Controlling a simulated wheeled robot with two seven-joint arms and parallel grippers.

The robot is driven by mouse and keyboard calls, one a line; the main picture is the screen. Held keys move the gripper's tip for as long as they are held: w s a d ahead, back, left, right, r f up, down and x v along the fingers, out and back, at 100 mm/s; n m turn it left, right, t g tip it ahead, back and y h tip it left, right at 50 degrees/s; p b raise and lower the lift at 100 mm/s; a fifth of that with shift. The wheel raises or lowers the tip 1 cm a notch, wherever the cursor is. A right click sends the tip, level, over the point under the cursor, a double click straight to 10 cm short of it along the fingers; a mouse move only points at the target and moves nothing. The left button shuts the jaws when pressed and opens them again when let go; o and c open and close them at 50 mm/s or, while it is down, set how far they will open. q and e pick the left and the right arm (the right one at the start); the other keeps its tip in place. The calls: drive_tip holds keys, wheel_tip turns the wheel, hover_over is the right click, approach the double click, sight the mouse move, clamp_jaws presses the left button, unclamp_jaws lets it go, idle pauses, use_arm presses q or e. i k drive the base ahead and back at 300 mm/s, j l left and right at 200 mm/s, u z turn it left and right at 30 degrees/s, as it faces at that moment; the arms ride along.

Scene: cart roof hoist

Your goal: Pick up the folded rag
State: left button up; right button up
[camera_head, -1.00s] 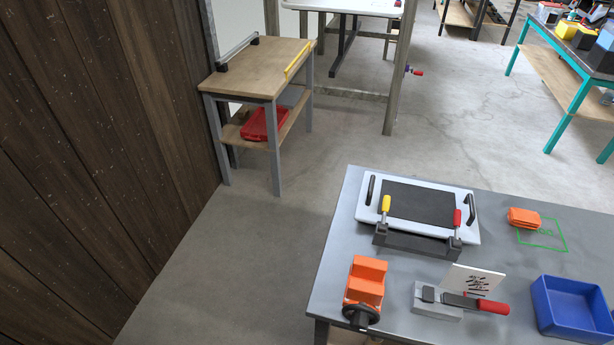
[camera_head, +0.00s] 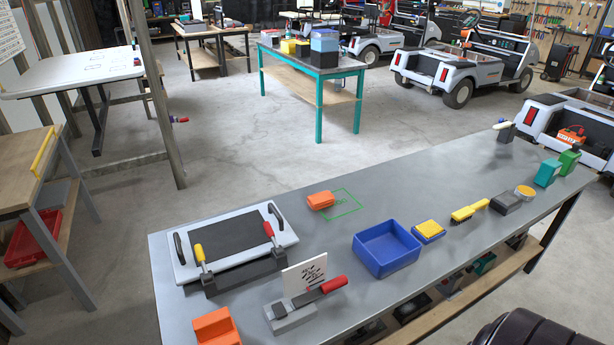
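The folded rag (camera_head: 321,200) is a small orange bundle lying on the grey workbench (camera_head: 450,182). It sits at the left edge of a green outlined square (camera_head: 346,204) drawn on the bench top, partly over its line. Neither of my grippers shows in the head view. Only a dark rounded shape is seen at the bottom right corner, and I cannot tell what it is.
Left of the rag lies a white tray (camera_head: 177,262) with black handles and two clamps. A blue bin (camera_head: 387,249), a yellow sponge-like block (camera_head: 429,229) and a yellow brush (camera_head: 469,211) stand to the right. An orange vise (camera_head: 216,328) is at the front left.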

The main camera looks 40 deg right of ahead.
sight(317, 201)
drive_tip(key=z, duration=1.3)
